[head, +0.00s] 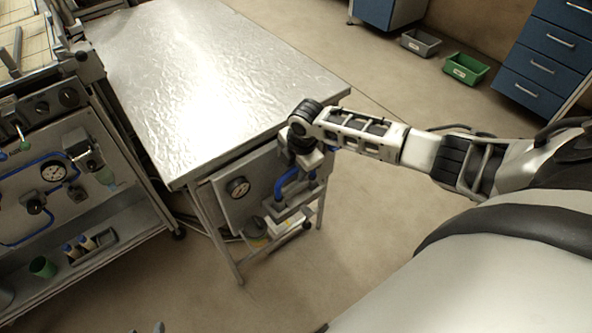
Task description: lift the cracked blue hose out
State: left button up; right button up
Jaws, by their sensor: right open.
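A short bent blue hose (284,183) shows on the grey panel with a gauge, below the near edge of the metal table. My right arm comes in from the right, and my right gripper (308,168) points down at the hose's upper right. The gripper is open; its fingers partly cover the hose, and I cannot tell whether they touch it. Another blue hose (28,170) runs in bends over the panel of the bench at the left. I cannot make out a crack on either hose.
The metal table (205,75) has a bare, shiny top. A pressure gauge (238,187) sits left of the short hose. A grey bin (421,42) and a green bin (465,68) stand on the floor near blue drawers (548,50). The floor in front is clear.

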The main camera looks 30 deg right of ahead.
grip_shut()
jog(key=shift+r, duration=0.1)
jog(key=shift+r, duration=0.15)
